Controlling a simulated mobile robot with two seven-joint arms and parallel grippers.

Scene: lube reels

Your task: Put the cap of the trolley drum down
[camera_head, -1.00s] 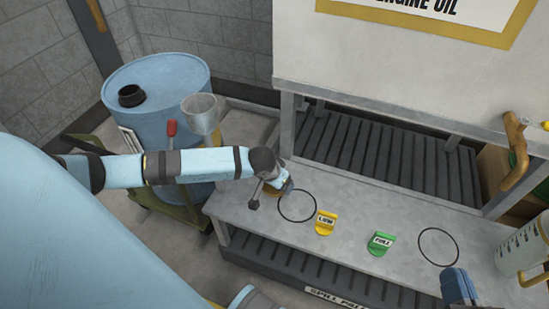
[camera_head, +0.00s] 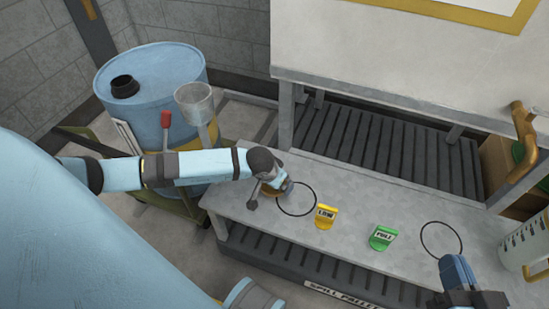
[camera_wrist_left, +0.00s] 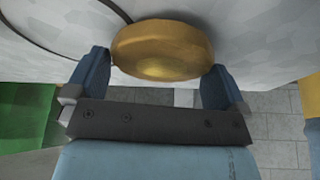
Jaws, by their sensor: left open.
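The cap, a round brass-coloured disc (camera_wrist_left: 163,42), is at or on the grey bench top (camera_head: 345,222) in the left wrist view. My left gripper (camera_wrist_left: 158,75) is open, with its two blue fingers on either side of the cap. In the head view my left gripper (camera_head: 276,187) is low over the bench's left end, beside a black ring mark, and mostly hides the cap. The blue trolley drum (camera_head: 168,78) stands at the back left, with a dark opening (camera_head: 125,86) on top. My right gripper (camera_head: 458,277) is at the lower right; its finger gap is unclear.
A yellow LOW tag (camera_head: 326,217) and a green FULL tag (camera_head: 382,238) sit on the bench between two ring marks. A clear funnel-like cup (camera_head: 194,103) stands by the drum. A pale jug (camera_head: 528,245) is at the right edge.

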